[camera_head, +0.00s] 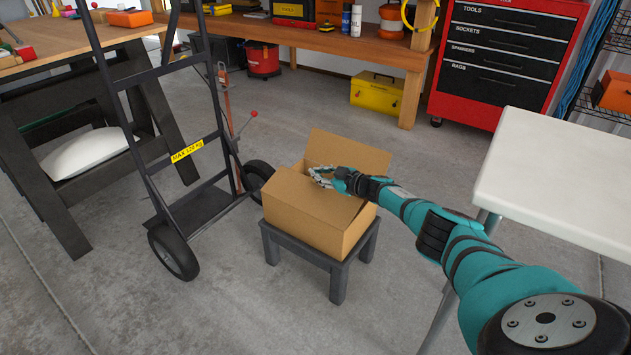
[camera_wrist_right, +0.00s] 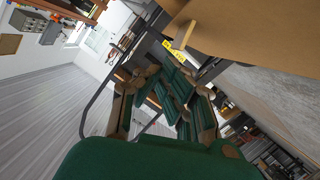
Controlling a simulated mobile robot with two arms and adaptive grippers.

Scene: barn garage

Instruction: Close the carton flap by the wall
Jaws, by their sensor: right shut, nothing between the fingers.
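The brown cardboard carton (camera_head: 300,237) sits on a small dark stool. Its far flap (camera_head: 350,152) stands up, tilted back. A near flap (camera_head: 312,200) lies roughly flat over the top, and a dark gap shows between the two. My right gripper (camera_head: 318,176) reaches in from the right and is over the carton's top, between these flaps, shut and empty. Whether it touches cardboard I cannot tell. In the right wrist view the gripper's fingers (camera_wrist_right: 172,98) are at the centre and brown cardboard (camera_wrist_right: 255,32) fills the upper right. My left gripper is not in view.
The stool (camera_head: 338,283) stands on open concrete floor. A black hand truck (camera_head: 185,205) is close on the left. A white table (camera_head: 560,165) is on the right. A workbench (camera_head: 330,42), yellow toolbox (camera_head: 377,92) and red tool cabinet (camera_head: 500,60) are behind.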

